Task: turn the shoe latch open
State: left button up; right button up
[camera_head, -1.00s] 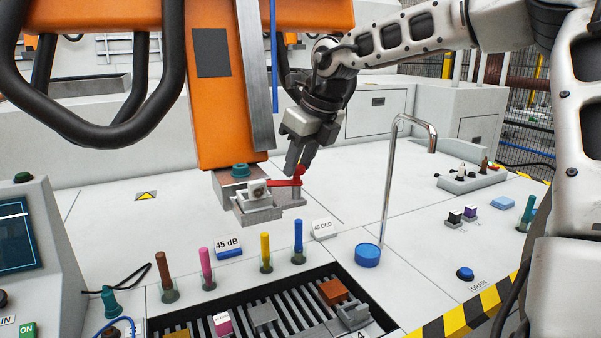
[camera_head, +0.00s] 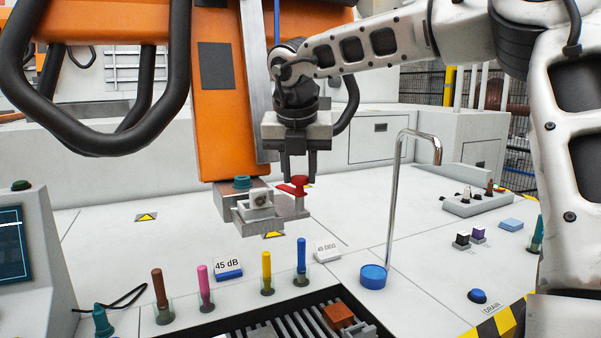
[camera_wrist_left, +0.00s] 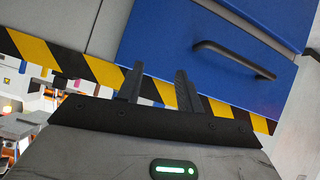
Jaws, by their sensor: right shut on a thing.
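The red shoe latch (camera_head: 287,190) sits on the grey metal shoe (camera_head: 261,206) at the foot of the orange gantry column. Its lever shows to the left of its round red knob (camera_head: 300,181). My right gripper (camera_head: 300,179) points straight down over the latch, with a finger on each side of the knob, and is shut on it. The finger tips partly hide the far side of the latch. My left gripper (camera_wrist_left: 158,70) shows only in the left wrist view. Its fingers are apart with nothing between them, near a blue drawer front (camera_wrist_left: 210,55).
A bent chrome pipe (camera_head: 391,210) stands right of the shoe. Several coloured pegs (camera_head: 266,270) stand in front, near a slotted tray (camera_head: 285,332). The white deck between shoe and pipe is clear. Black-yellow striping (camera_wrist_left: 75,62) runs along an edge.

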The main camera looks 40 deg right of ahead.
jog(key=shift+w+m+g, duration=0.1)
jog(key=shift+m+g, duration=0.3)
jog(key=shift+m, duration=0.9)
jog(key=shift+h, duration=0.3)
jog(key=shift+m, duration=0.3)
jog(key=o, duration=1)
jog(key=shift+c, duration=0.2)
